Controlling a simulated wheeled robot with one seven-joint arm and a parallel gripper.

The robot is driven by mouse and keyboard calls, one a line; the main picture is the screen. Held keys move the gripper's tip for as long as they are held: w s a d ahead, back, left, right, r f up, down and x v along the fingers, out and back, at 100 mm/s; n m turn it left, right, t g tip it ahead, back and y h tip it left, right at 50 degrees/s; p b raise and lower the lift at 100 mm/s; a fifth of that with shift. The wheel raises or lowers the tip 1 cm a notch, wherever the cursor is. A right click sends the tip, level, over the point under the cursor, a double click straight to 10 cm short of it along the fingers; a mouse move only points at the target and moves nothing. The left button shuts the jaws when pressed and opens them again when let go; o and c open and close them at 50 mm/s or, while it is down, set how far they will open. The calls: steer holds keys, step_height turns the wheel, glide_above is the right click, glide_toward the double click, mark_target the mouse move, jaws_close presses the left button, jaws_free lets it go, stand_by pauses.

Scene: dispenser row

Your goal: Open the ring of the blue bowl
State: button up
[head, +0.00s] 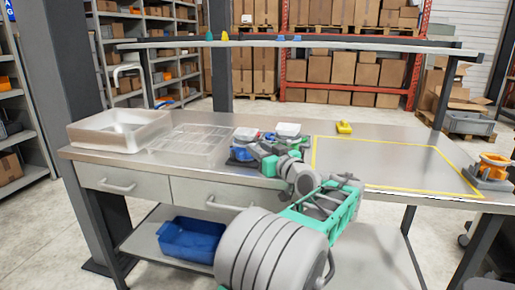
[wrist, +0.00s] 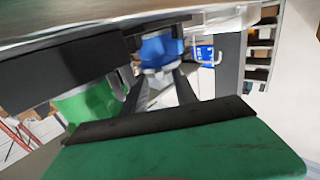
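The blue bowl (wrist: 162,48) shows in the wrist view, ahead of my gripper, with a pale grey collar at its narrow end. In the head view the blue bowl (head: 242,153) is small and partly hidden by my arm. My gripper (wrist: 160,76) has its two dark fingers apart, with their tips at the grey collar, one on each side. I cannot tell whether they touch or clamp it, or whether the ring is turned. In the head view my gripper (head: 257,153) is beside the bowl, its fingertips unclear.
A green bowl (wrist: 92,105) is close to the left finger in the wrist view. On the bench, a clear tray (head: 190,143) and a grey bin (head: 118,131) stand left. A yellow-outlined area (head: 390,160) on the right is clear. An orange dispenser (head: 492,168) stands far right.

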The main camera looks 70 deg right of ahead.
steer(key=v, duration=0.6)
steer(key=shift+s+a, duration=0.2)
